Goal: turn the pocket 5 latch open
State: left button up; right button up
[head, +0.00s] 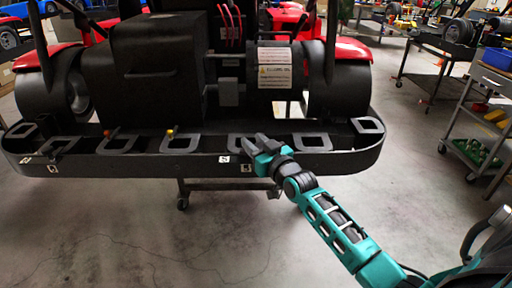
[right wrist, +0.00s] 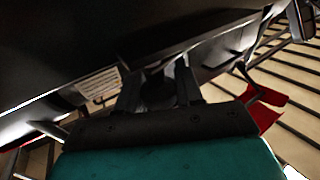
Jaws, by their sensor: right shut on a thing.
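The black bumper tray (head: 200,165) of the kart runs across the head view with a row of framed pockets along its top. My right gripper (head: 262,143) reaches in from the lower right and sits at the fifth pocket from the left (head: 238,145), covering part of its frame. In the right wrist view its two dark fingers (right wrist: 158,85) close around a small dark part, apparently the pocket 5 latch; it is too dark to see how far it is turned. My left gripper is not in view.
Small knobs, one yellow (head: 169,131) and one orange (head: 107,133), stand at pockets farther left. The kart's black housing (head: 155,75) and a drum with a white label (head: 275,68) rise behind the tray. A cart (head: 480,120) stands at right. The floor in front is clear.

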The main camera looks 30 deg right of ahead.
jog(key=shift+w+d+r+n+y+b, duration=0.1)
jog(key=shift+r+n+y+b, duration=0.35)
jog(key=shift+y+b, duration=0.2)
jog(key=shift+n+y+b, duration=0.25)
jog(key=shift+y+b, duration=0.05)
jog(key=shift+y, duration=0.05)
jog(key=shift+a+n+y+b, duration=0.2)
jog(key=shift+n+y+b, duration=0.3)
jog(key=shift+y+b, duration=0.5)
jog(key=shift+b, duration=0.8)
jog(key=shift+a+n+y, duration=0.1)
jog(key=shift+n+y, duration=0.2)
jog(key=shift+y, duration=0.1)
jog(key=o, duration=0.9)
jog(key=shift+c, duration=0.2)
jog(key=shift+o, duration=0.7)
jog(key=shift+f+g, duration=0.2)
jog(key=shift+g, duration=0.1)
jog(key=shift+s+f, duration=0.1)
jog(key=shift+s, duration=0.5)
pick_arm(q)
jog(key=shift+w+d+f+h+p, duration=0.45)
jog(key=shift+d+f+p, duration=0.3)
jog(key=shift+p, duration=0.35)
pick_arm(e)
jog(key=v, duration=1.2)
